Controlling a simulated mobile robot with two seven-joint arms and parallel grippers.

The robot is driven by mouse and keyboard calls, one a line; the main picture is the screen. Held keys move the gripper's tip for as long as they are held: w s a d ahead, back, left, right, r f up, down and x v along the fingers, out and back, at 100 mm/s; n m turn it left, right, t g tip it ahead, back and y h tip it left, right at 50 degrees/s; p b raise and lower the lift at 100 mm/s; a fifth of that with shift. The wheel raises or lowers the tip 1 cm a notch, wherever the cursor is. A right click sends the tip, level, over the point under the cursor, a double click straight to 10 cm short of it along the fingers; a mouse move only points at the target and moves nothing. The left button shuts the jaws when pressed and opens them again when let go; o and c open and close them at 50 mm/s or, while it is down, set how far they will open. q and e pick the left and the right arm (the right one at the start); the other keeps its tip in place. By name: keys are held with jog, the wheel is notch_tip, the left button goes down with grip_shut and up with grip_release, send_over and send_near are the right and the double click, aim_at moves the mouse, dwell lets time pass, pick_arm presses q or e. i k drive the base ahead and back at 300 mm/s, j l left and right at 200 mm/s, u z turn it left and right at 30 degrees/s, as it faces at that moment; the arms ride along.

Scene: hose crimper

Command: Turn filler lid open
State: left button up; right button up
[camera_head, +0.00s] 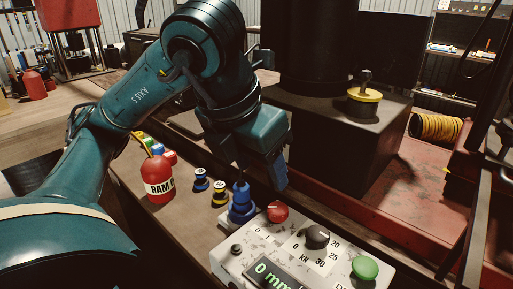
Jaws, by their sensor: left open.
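A yellow round lid with a black upright knob (365,95) sits on top of the dark box (335,140) right of centre; I take it for the filler lid. My left gripper (262,172) hangs from the teal arm at the picture's middle, pointing down. It is open, and one blue-grey finger shows clearly. It is left of and lower in the picture than the lid, well apart from it. A blue stepped piece (242,205) stands just below the gripper; whether they touch I cannot tell. My right gripper is not in view.
A grey control box (285,240) with a red button, black dial, green button and display fills the lower front. A red bottle (158,180) and small blue and yellow pieces (219,193) stand left. A yellow coil (436,128) and red frame bars are at right.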

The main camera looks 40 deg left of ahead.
aim_at(363, 94)
jog(key=k, duration=1.5)
